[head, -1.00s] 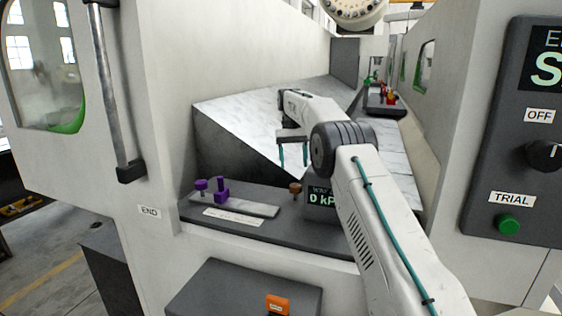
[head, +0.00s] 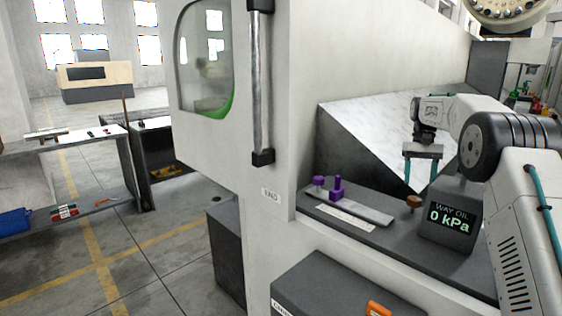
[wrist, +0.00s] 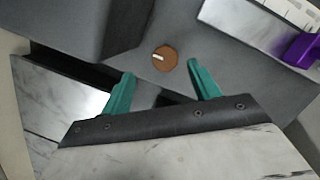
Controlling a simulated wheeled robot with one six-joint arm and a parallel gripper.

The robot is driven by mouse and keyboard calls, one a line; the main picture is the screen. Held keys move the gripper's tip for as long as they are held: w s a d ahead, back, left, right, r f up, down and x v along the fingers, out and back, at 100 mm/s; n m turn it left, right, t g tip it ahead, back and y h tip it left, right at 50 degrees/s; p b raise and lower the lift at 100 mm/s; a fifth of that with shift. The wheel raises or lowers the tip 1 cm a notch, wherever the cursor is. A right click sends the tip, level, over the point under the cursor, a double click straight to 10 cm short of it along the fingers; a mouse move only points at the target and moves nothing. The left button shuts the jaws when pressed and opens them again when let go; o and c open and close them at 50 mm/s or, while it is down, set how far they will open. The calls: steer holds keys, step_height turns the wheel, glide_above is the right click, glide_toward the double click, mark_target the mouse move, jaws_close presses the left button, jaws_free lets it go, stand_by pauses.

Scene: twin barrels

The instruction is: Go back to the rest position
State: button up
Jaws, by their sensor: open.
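My gripper (head: 421,176) hangs from my arm at the right of the head view, in front of the sloped white marbled surface (head: 375,130). Its two teal fingers stand apart with nothing between them. In the wrist view my gripper (wrist: 158,85) also shows open and empty. A brown round knob (wrist: 164,59) lies beyond the fingertips there. The same knob (head: 413,203) shows in the head view, below the gripper on the dark ledge.
A plate with purple pegs (head: 337,188) lies on the ledge beside the WAY OIL display (head: 450,217), which reads 0 kPa. The machine's door handle (head: 260,85) stands left. Open floor (head: 130,260) and a bench (head: 70,180) lie farther left.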

steer(key=s+a+r+t, duration=0.1)
steer(key=s+a+r, duration=0.5)
steer(key=s+r, duration=0.45)
steer(key=s+a+r+n+t, duration=0.1)
steer(key=s+a+r, duration=0.15)
steer(key=s, duration=0.45)
steer(key=s+a+r, duration=0.2)
steer(key=s+a, duration=0.1)
steer(key=s, duration=0.3)
steer(key=s+a+f, duration=0.1)
steer(key=s+f, duration=0.3)
steer(key=s, duration=0.5)
steer(key=s+a+f+t, duration=0.1)
steer(key=s+f, duration=0.3)
steer(key=s, duration=0.6)
steer(key=s+a+f+n+t, duration=0.1)
steer(key=s+a+f, duration=0.2)
steer(key=s, duration=0.6)
steer(key=shift+s+a+f, duration=0.25)
steer(key=shift+f, duration=0.4)
